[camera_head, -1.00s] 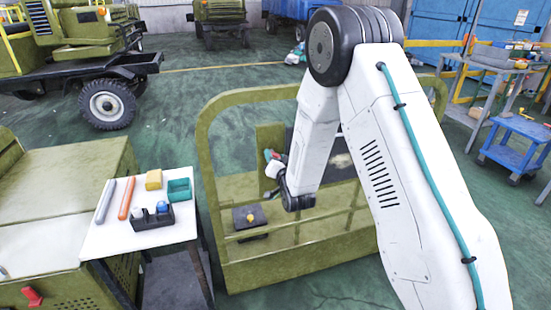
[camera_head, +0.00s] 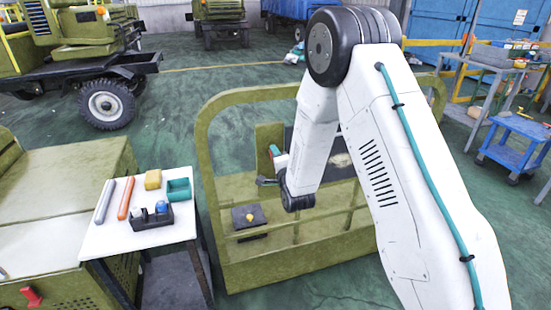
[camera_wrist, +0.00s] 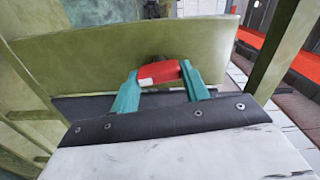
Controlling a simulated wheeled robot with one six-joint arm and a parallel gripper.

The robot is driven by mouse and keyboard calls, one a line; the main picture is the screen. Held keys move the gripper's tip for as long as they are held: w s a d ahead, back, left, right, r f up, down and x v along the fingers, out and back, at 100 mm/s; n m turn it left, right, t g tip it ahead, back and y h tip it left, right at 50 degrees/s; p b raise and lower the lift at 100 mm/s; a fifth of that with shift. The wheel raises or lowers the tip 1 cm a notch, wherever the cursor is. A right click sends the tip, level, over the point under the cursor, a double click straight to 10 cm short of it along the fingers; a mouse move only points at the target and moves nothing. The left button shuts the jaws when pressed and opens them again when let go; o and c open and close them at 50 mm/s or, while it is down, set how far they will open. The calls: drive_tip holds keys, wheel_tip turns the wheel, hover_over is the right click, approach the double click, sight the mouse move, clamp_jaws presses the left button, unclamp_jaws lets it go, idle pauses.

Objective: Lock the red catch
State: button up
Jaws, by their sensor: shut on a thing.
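The red catch (camera_wrist: 158,72) shows in the wrist view as a short red handle with a pale patch on its lower left. It sits in front of an olive panel (camera_wrist: 85,60), slightly tilted, with a dark round part behind it. My gripper (camera_wrist: 160,75) has teal fingers on either side of the handle and is shut on it. In the head view a teal finger (camera_head: 275,151) shows small beside the upright olive plate (camera_head: 267,137). The catch is mostly hidden there by my wrist and arm.
An olive railed frame (camera_head: 225,272) surrounds the work spot, with a dark box with a yellow knob (camera_head: 249,217) inside. A white table (camera_head: 110,240) with small items stands left. Another red handle (camera_head: 32,296) is on the olive cabinet. A blue cart (camera_head: 515,150) stands right.

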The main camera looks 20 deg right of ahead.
drive_tip(key=shift+f+m, duration=0.1)
drive_tip(key=shift+m, duration=0.9)
drive_tip(key=o, duration=1)
drive_tip(key=s, duration=0.8)
